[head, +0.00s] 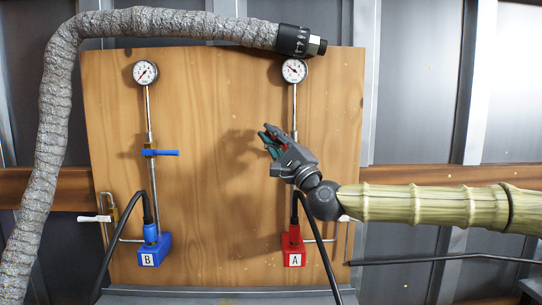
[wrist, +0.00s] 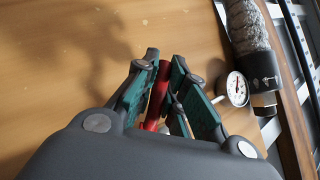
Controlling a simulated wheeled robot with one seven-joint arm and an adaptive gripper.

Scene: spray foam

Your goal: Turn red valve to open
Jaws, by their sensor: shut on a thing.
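The red valve handle (wrist: 158,92) is a red bar on the panel, seen in the wrist view between my gripper's teal-padded fingers. My gripper (wrist: 165,62) is shut on it, with a finger on each side. In the head view my gripper (head: 268,140) reaches in from the right and covers most of the valve, on the pipe (head: 294,110) under the right gauge. Which way the handle's far end points is hard to tell in the head view.
The right gauge (head: 294,71) sits above my gripper and the red block marked A (head: 294,248) below. On the left are a blue valve (head: 160,153), another gauge (head: 145,72) and the blue block marked B (head: 154,251). A thick grey hose (head: 60,110) arches over the wooden panel (head: 218,200).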

